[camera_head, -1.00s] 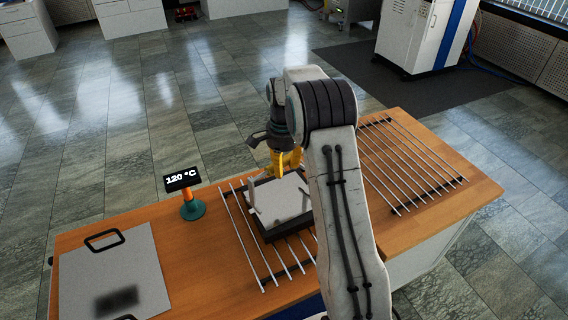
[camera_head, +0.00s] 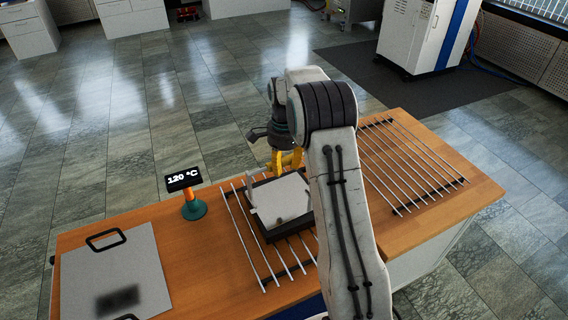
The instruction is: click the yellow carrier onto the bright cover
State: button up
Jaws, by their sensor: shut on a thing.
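My gripper (camera_head: 285,150) points down over the far edge of the bright cover, partly hidden behind my own arm. It is shut on the yellow carrier (camera_head: 296,159), which shows as upright yellow parts below the dark wrist. The bright cover (camera_head: 282,202) is a light grey plate on a dark square block, with a pale upright piece at its left side. The carrier's lower end is at the cover's far edge. Whether they touch or are clicked together I cannot tell.
The dark block rests on a rack of metal rods (camera_head: 245,243) on the wooden bench (camera_head: 150,228). A second, empty rod rack (camera_head: 410,165) lies to the right. A display reading 120 °C (camera_head: 184,180) stands left. A grey plate with handles (camera_head: 112,272) lies at the front left.

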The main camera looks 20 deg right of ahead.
jog(key=shift+f+b, duration=1.6)
jog(key=shift+f, duration=0.55)
jog(key=shift+f+b, duration=0.45)
jog(key=shift+f, duration=0.25)
dwell(1.0)
jog(key=shift+r, duration=0.2)
jog(key=shift+r+p, duration=1.9)
jog(key=shift+r, duration=0.45)
jog(key=shift+d, duration=0.1)
